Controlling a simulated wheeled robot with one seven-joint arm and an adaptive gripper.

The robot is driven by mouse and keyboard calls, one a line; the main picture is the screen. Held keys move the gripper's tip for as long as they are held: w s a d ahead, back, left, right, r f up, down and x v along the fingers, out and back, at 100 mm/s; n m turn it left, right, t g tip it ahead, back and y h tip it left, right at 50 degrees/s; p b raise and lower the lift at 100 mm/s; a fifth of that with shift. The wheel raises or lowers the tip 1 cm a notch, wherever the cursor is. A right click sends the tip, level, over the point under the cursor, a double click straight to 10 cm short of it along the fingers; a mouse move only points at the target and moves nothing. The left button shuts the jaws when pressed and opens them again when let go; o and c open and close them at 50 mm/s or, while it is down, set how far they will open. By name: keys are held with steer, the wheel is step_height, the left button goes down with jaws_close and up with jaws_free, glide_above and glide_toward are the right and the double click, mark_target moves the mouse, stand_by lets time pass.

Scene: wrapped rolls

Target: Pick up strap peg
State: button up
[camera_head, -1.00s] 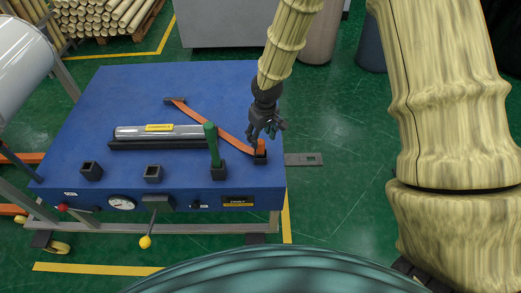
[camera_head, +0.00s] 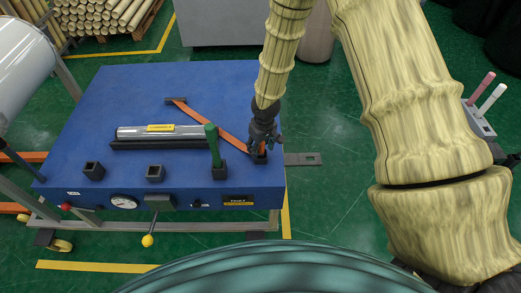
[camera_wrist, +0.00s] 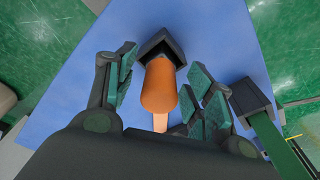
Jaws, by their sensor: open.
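The strap peg (camera_wrist: 159,86) is orange and stands in a dark square socket (camera_wrist: 160,43) in the wrist view. In the head view the peg (camera_head: 261,150) is mostly hidden by my gripper. An orange strap (camera_head: 214,124) runs from it across the blue table to a dark bracket (camera_head: 175,101). My gripper (camera_head: 262,140) is over the peg from above. In the wrist view my gripper (camera_wrist: 160,92) is open, with one finger on each side of the peg. I cannot tell whether either finger touches it.
A wrapped silver roll (camera_head: 150,132) lies in a dark cradle.

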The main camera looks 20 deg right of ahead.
jaws_close()
steer(key=shift+r, duration=0.15)
